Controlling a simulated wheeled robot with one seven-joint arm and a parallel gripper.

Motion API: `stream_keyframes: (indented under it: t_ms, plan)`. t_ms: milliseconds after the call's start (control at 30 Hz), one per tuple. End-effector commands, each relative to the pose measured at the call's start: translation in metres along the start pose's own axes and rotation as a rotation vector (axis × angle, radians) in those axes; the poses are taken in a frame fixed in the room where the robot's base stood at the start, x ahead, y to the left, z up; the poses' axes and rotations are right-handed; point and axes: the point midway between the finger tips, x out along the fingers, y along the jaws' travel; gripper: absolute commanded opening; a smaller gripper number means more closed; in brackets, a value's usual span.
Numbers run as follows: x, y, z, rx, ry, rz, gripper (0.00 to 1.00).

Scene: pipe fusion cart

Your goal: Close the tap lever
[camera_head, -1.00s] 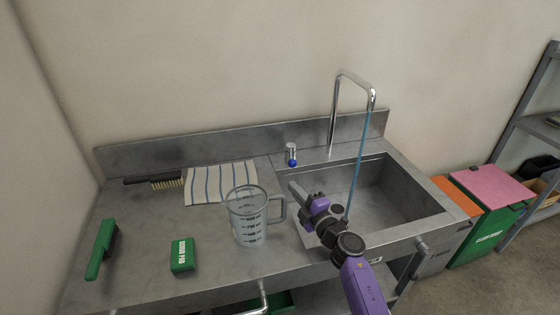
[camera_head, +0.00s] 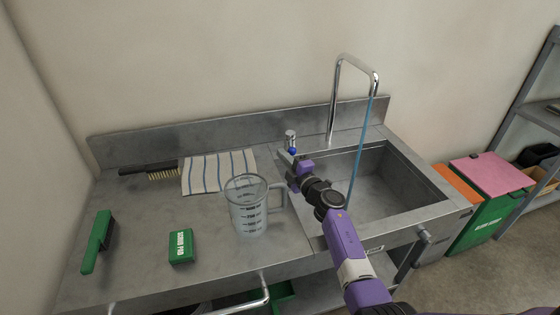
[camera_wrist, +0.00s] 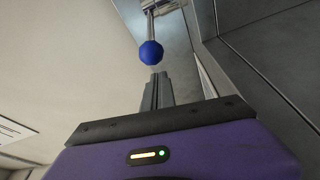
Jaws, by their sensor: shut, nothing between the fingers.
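The tap lever (camera_head: 292,151) has a blue ball end and sits on a short chrome body (camera_head: 290,138) behind the counter, left of the tall spout (camera_head: 335,100). A blue water stream (camera_head: 358,150) runs from the spout into the sink (camera_head: 375,195). My gripper (camera_head: 284,158) is shut and empty, with its tips just in front of and below the blue ball. In the wrist view the blue ball (camera_wrist: 151,53) is straight beyond the shut fingertips (camera_wrist: 158,78). I cannot tell whether they touch.
A clear measuring jug (camera_head: 247,215) stands left of my arm, close to it. Bins (camera_head: 485,200) stand right of the sink.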

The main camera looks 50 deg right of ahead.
Motion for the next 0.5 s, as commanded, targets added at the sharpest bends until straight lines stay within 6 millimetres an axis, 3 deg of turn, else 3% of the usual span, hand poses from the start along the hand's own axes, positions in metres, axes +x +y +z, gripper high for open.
stream_keyframes:
  t_ms: [167,500]
  plan:
    - [-0.0041,0.0011,0.0122,0.0,-0.001,0.001,0.0]
    - [-0.0049,0.001,0.0136,0.0,0.0,0.001,0.0]
